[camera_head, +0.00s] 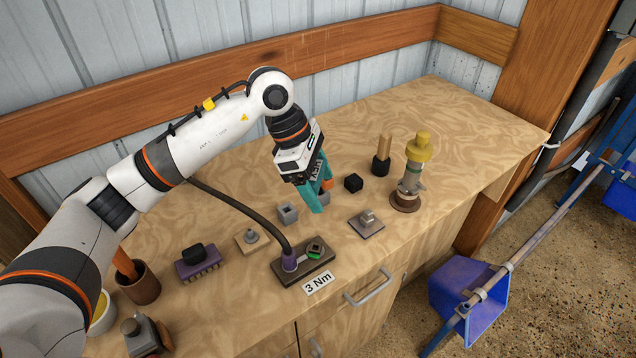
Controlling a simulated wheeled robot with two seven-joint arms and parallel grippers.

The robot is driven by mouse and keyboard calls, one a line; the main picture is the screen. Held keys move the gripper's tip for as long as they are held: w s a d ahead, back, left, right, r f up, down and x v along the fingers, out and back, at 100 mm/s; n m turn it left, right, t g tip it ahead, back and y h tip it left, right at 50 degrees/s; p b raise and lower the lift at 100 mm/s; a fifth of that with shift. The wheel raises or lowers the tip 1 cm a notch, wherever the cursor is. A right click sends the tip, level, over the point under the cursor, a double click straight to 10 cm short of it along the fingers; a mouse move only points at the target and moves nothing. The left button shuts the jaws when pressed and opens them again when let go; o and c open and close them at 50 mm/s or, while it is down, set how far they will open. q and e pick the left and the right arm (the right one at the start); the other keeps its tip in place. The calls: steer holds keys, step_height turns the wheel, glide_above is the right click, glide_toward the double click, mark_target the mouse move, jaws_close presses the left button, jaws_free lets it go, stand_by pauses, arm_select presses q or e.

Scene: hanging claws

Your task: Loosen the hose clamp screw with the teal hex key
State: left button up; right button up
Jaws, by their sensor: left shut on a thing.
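My left gripper (318,192) is above the middle of the bench, pointing down. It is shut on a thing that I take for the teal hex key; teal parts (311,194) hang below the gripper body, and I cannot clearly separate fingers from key. A dark hose (238,207) curves down to a purple collar (289,260) on a dark base plate (311,272) near the front edge. A dark block with a green part (315,253) sits beside the collar on that plate; the clamp screw is too small to make out. The gripper is above and behind this plate, apart from it. My right gripper is out of view.
Small grey blocks (287,212), a black block (353,183) and a grey plate with a knob (367,223) stand around the gripper. A yellow-topped post (417,148) is at the right. A purple brush-like item (199,264) is at the left. The bench's far right (480,125) is clear.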

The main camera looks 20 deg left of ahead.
arm_select(q)
step_height(320, 180, down, 12)
steer(key=b, duration=1)
steer(key=shift+w+r, duration=0.1)
steer(key=shift+r, duration=0.15)
steer(key=shift+f, duration=0.1)
steer(key=shift+b, duration=0.55)
stand_by(0.5)
steer(key=shift+f+b, duration=0.2)
steer(key=shift+b, duration=0.15)
